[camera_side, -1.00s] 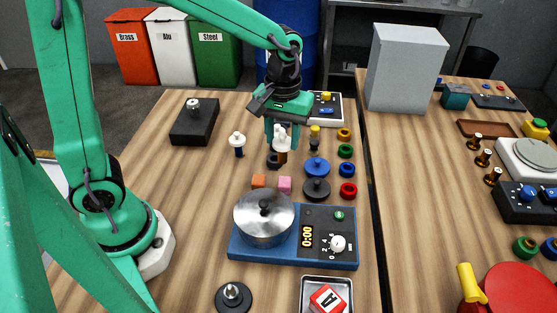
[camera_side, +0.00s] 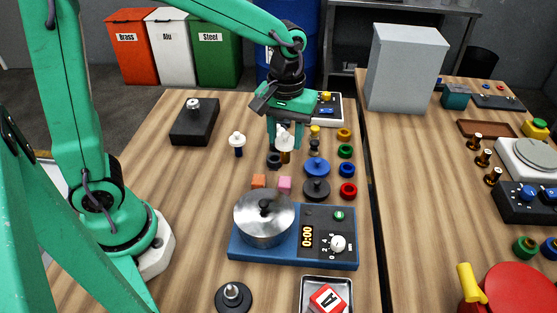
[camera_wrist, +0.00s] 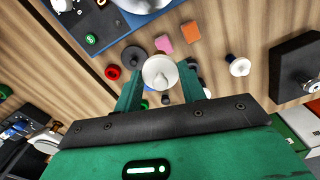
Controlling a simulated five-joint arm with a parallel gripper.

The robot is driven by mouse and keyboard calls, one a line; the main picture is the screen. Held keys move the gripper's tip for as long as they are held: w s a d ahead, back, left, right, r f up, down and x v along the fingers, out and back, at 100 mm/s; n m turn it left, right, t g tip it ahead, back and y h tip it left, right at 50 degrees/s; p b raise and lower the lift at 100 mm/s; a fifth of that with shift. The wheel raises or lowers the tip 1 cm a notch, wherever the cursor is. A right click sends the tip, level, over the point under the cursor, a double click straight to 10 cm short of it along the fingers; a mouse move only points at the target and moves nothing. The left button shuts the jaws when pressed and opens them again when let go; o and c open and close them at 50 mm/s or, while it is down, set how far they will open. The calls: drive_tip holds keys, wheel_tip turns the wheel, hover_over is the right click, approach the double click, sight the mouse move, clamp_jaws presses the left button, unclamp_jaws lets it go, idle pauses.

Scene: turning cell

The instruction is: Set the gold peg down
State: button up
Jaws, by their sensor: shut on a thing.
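The gold peg (camera_side: 285,157) has a broad white top and a brownish-gold lower part. My gripper (camera_side: 285,138) is shut on it, and the peg hangs upright below the fingers. In the wrist view the peg's white top (camera_wrist: 158,72) shows between the two green fingers of my gripper (camera_wrist: 164,88) and hides its lower part. I cannot tell whether the peg's foot touches the table (camera_side: 190,215).
A dark ring (camera_side: 274,160) is just left of the peg. A white-topped navy peg (camera_side: 237,143) stands farther left. A blue lidded piece (camera_side: 317,167) and coloured rings are at the right. Orange (camera_side: 258,181) and pink (camera_side: 285,184) blocks lie in front, before the pot (camera_side: 263,220).

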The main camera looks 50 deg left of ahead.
drive_tip(key=w+a+r, duration=0.2)
drive_tip(key=w+a, duration=0.6)
drive_tip(key=w, duration=0.2)
drive_tip(key=shift+w+a+r, duration=0.2)
drive_tip(key=shift+w, duration=0.2)
drive_tip(key=shift+a, duration=0.1)
drive_tip(key=w+a+f, duration=0.3)
drive_tip(key=a+f, duration=0.4)
drive_tip(key=a, duration=0.4)
drive_tip(key=shift+w, duration=0.25)
drive_tip(key=shift+d+f, duration=0.1)
drive_tip(key=shift+f, duration=1.9)
drive_tip(key=shift+f, duration=0.65)
drive_tip(key=o, duration=1.1)
